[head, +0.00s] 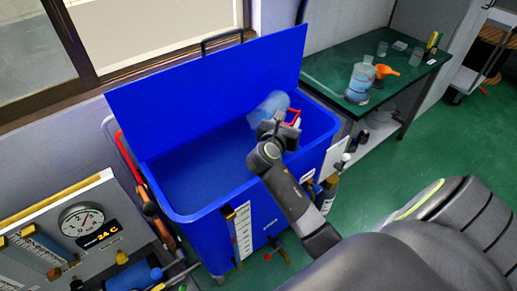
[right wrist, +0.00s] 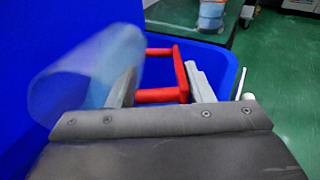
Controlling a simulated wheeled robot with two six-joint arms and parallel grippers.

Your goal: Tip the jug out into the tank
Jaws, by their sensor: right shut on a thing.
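The jug (head: 272,104) is a clear, faintly bluish vessel with a red handle (head: 296,117). It is tilted far over on its side above the right part of the tank's opening. My right gripper (head: 281,124) is shut on the handle; the jug (right wrist: 85,75) and handle (right wrist: 179,72) also show in the right wrist view. The jug is blurred, and I cannot tell how much liquid is in it or whether any is running out. The blue tank (head: 208,240) stands open with its lid (head: 205,85) raised behind. My left gripper is not in view.
A green-topped bench (head: 325,66) at the right holds a bottle of blue liquid (head: 359,83), an orange funnel (head: 383,71) and glasses. A panel with a dial (head: 82,219) stands at the left. A level scale (head: 243,230) is on the tank's front. Green floor is free at right.

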